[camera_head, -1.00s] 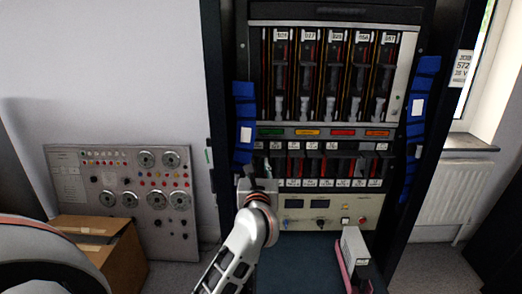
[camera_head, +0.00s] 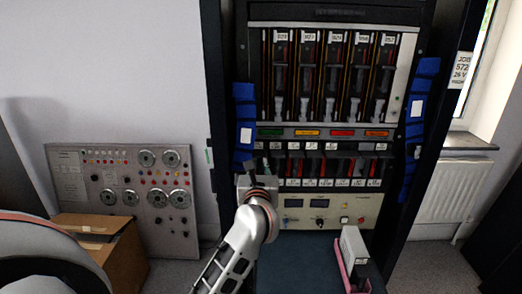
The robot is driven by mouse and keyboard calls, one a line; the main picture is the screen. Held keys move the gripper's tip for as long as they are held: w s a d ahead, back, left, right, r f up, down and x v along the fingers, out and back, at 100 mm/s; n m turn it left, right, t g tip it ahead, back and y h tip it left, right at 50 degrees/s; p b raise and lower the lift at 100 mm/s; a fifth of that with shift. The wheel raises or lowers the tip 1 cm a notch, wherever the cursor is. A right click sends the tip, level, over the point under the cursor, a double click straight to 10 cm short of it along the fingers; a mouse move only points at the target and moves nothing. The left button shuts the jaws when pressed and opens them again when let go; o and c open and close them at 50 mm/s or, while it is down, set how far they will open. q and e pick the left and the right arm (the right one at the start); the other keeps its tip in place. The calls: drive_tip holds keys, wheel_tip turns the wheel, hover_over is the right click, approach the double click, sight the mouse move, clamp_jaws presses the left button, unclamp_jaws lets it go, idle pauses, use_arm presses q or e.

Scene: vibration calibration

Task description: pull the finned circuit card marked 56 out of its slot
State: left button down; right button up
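The rack's lower row of dark and red cards (camera_head: 325,168) has small white labels above and below. The labels are too small to read, so I cannot tell which card is marked 56. My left gripper (camera_head: 257,166) is at the left end of this row, pointing up and into the rack. Its two dark fingers look apart, with no card visible between them. The gripper and wrist hide part of the leftmost slots. My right gripper is not in view.
Tall labelled modules (camera_head: 333,80) fill the upper rack. Blue padded strips (camera_head: 243,105) flank it. A control panel (camera_head: 325,211) sits below the cards. A grey box (camera_head: 352,244) stands in a pink tray (camera_head: 342,268). A cardboard box (camera_head: 122,262) and knob panel (camera_head: 120,175) are left.

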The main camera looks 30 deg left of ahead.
use_arm(q)
drive_tip(key=shift+v, duration=0.75)
idle(0.8)
drive_tip(key=shift+p+v, duration=0.5)
drive_tip(key=shift+v, duration=0.85)
drive_tip(key=shift+r, duration=0.2)
